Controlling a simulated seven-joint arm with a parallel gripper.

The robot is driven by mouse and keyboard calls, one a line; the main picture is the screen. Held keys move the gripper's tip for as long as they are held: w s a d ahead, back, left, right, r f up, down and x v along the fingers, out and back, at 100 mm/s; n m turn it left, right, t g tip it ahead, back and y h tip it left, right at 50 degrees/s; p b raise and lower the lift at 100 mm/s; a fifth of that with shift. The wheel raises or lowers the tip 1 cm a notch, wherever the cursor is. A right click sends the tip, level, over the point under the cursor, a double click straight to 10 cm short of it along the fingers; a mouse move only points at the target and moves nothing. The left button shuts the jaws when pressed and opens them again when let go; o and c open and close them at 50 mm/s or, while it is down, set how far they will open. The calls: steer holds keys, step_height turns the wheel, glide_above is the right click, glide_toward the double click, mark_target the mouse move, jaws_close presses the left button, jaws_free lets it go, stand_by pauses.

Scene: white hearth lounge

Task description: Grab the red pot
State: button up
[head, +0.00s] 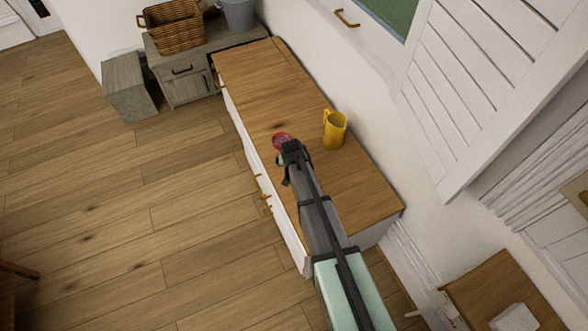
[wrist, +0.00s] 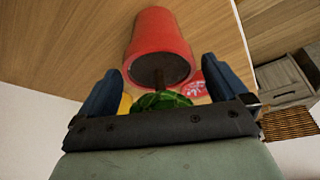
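The red pot (head: 282,139) is on the wooden cabinet top, mostly behind my gripper (head: 289,152) in the head view. In the wrist view the red pot (wrist: 157,35) shows its dark, round, soil-like opening towards the camera, with a brown stem and green leaves (wrist: 158,101) near the gripper's base. My gripper (wrist: 161,66) is open, one dark finger on each side of the plant. The pot's rim lies between and a little beyond the fingertips. No finger clearly touches it.
A yellow pitcher (head: 334,129) stands on the cabinet top (head: 255,85) right of the pot, close to the wall. A wicker basket (head: 172,29) and a grey bucket (head: 238,14) stand on a grey cabinet at the back.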

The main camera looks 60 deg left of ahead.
steer(key=c, duration=1.3)
steer(key=shift+r, duration=0.1)
steer(key=shift+c, duration=0.2)
